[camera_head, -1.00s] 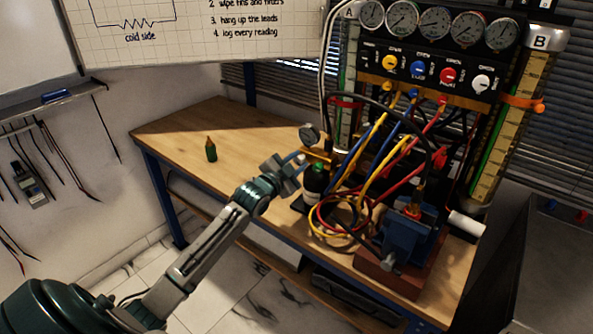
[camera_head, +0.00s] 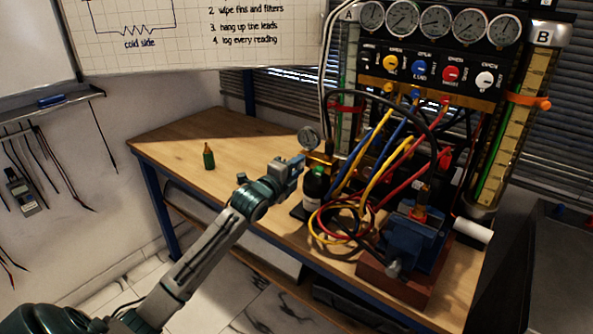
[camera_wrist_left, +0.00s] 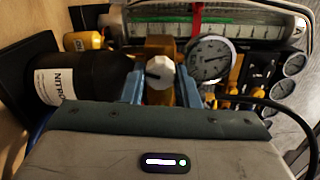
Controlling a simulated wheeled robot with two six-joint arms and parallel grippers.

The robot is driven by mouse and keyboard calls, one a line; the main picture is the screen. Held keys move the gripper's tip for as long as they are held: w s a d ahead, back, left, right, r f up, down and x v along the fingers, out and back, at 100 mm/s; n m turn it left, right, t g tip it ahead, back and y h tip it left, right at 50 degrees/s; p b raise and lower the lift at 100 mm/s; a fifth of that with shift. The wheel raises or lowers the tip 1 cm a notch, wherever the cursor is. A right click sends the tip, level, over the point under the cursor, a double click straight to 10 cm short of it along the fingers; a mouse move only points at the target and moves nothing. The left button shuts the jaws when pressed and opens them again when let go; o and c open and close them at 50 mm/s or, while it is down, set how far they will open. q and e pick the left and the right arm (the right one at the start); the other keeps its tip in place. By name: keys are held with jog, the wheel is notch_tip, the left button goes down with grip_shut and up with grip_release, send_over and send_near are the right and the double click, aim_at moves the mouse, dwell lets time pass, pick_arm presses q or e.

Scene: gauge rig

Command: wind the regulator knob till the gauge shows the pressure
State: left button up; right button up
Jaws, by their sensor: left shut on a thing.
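The regulator knob (camera_wrist_left: 160,71) is pale and faceted. It sits between the blue fingertips of my left gripper (camera_wrist_left: 161,88) in the left wrist view, and the gripper is shut on it. In the head view, my left gripper (camera_head: 297,166) is at the brass regulator and hides the knob. The round white regulator gauge (camera_head: 308,139) stands just above the gripper. It also shows right of the knob in the wrist view (camera_wrist_left: 210,59); its dark needle is visible but its value is too small to read. My right gripper is out of view.
A dark nitrogen bottle (camera_head: 315,187) stands beside my gripper. Coiled coloured hoses (camera_head: 345,225) and a blue vise (camera_head: 412,240) are to the right, with the manifold panel (camera_head: 430,72) behind. A small green bottle (camera_head: 208,157) stands on the otherwise clear left bench (camera_head: 180,145).

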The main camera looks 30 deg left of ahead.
pick_arm(q)
jog(key=shift+f+m, duration=0.15)
jog(key=shift+m, duration=1.05)
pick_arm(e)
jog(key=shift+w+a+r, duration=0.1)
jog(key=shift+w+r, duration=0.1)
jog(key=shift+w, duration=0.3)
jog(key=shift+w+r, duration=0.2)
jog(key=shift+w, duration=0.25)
pick_arm(q)
jog(key=o, duration=1)
jog(key=shift+s+b, duration=0.1)
jog(key=shift+b, duration=0.2)
jog(key=shift+s, duration=0.4)
jog(key=shift+s+a+b, duration=0.1)
jog(key=shift+s+b, duration=0.8)
jog(key=shift+s, duration=4)
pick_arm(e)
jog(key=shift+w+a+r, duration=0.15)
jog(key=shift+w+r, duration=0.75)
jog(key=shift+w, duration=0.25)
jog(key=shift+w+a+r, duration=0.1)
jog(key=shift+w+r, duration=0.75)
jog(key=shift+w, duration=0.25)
